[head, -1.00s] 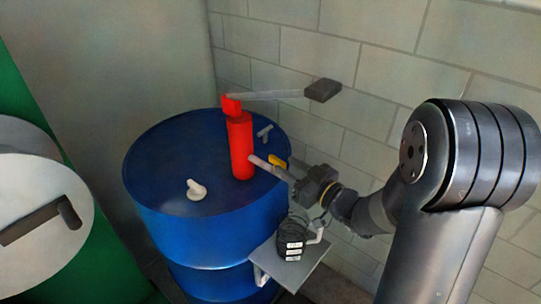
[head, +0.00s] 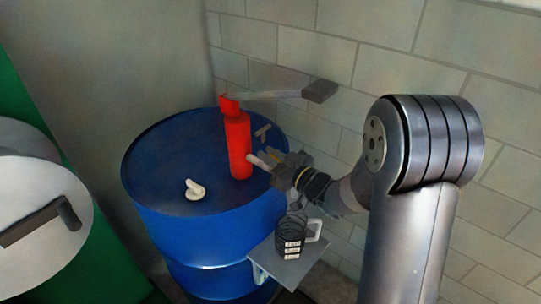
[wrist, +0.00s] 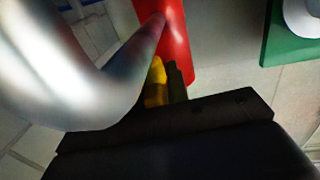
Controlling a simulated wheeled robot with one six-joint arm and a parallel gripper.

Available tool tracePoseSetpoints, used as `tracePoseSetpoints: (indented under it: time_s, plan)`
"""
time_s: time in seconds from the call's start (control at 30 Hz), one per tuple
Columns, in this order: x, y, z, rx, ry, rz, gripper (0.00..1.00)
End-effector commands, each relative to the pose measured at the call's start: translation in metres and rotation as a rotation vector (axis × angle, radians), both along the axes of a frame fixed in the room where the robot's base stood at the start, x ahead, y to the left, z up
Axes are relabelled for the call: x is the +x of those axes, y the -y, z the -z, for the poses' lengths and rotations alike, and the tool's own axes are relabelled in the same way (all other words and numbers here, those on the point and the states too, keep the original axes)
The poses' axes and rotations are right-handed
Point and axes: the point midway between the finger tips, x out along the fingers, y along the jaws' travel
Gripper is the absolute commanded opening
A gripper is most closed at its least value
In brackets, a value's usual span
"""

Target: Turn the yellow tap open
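The yellow tap (wrist: 156,84) shows in the wrist view beside the thick silver spout pipe (wrist: 60,70), in front of the red pump body (wrist: 176,45). In the head view the red pump (head: 238,145) stands upright on the blue drum, and its pale spout (head: 258,161) runs right to my gripper (head: 284,163), which mostly hides the tap. In the wrist view a dark finger of my gripper stands close along the right side of the tap. The other finger is hidden, so I cannot tell whether the gripper is closed on it.
The blue drum (head: 165,165) has a cream fitting (head: 195,190) on its lid. A dark ribbed mug (head: 289,237) stands on a small grey shelf (head: 290,269) below the spout. The pump's lever (head: 319,91) reaches right, above my gripper. A block wall (head: 375,75) stands behind.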

Motion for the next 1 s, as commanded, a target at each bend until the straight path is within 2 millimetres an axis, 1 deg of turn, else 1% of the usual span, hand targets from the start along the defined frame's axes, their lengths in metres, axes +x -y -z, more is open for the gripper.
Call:
tracePoseSetpoints:
  time_s: [0.03, 0.17, 0.2, 0.4, 0.73, 1.0]
  plan:
    - [-0.0001, 0.0001, -0.0001, 0.0, 0.0, 0.0, 0.12]
    - [-0.0001, 0.0001, -0.0001, 0.0, 0.0, 0.0, 0.01]
    - [-0.0001, 0.0001, -0.0001, 0.0, 0.0, 0.0, 0.0]
    - [0.0001, 0.0001, -0.0003, 0.0, 0.001, -0.007, 0.0]
    - [-0.0011, -0.0013, -0.001, 0.0, 0.003, -0.124, 0.0]
    - [-0.0019, -0.0018, -0.0007, 0.001, 0.001, -0.134, 0.0]
